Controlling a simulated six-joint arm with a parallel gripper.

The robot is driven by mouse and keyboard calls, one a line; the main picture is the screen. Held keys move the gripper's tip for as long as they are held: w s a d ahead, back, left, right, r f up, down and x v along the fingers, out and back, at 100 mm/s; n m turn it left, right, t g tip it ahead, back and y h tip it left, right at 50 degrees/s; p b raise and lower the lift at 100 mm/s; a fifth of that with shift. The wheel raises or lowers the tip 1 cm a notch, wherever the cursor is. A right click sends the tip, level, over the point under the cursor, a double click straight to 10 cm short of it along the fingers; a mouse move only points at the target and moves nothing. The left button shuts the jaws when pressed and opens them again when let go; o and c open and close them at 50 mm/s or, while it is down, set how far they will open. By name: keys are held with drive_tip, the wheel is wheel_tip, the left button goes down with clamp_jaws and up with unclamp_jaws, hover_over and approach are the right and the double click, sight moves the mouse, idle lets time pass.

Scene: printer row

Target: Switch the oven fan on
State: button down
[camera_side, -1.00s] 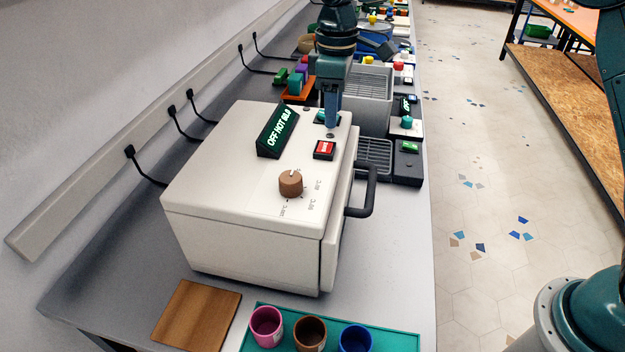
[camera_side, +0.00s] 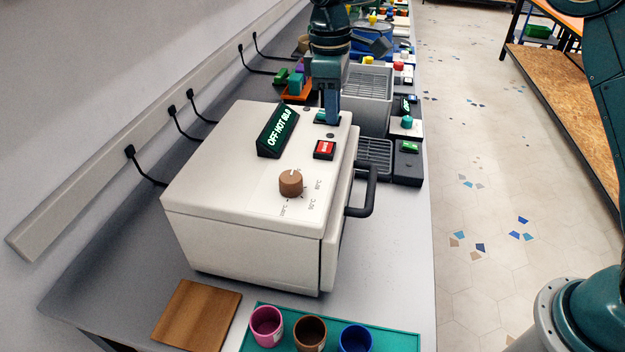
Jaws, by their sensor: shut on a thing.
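The oven (camera_side: 215,180) is a white box with a dark handle (camera_side: 371,190) on its right side. Its top carries a lit display (camera_side: 278,130) that seems to begin "OFF HOT", a red switch (camera_side: 324,149), a brown knob (camera_side: 290,183) and, at the far end, a small green switch (camera_side: 319,119). My gripper (camera_side: 331,118) points down at the far end of the oven top. Its fingers are shut at the green switch and partly hide it. I cannot make out the switch's position, and no label saying fan is readable.
Behind the oven stand a grey ridged unit (camera_side: 368,90) and small coloured blocks (camera_side: 290,80). A wooden board (camera_side: 197,314) and a teal tray (camera_side: 400,340) with pink, brown and blue cups lie in front. The wall side carries plugged cables (camera_side: 148,172).

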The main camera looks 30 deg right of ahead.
drive_tip(key=shift+w+g, duration=0.1)
drive_tip(key=shift+g, duration=0.2)
idle(0.4)
drive_tip(key=c, duration=1.2)
unclamp_jaws()
drive_tip(key=shift+c, duration=0.2)
drive_tip(key=shift+d, duration=0.2)
drive_tip(key=shift+s+a+t+y, duration=0.1)
drive_tip(key=shift+s+t+y, duration=0.15)
drive_tip(key=shift+t, duration=0.25)
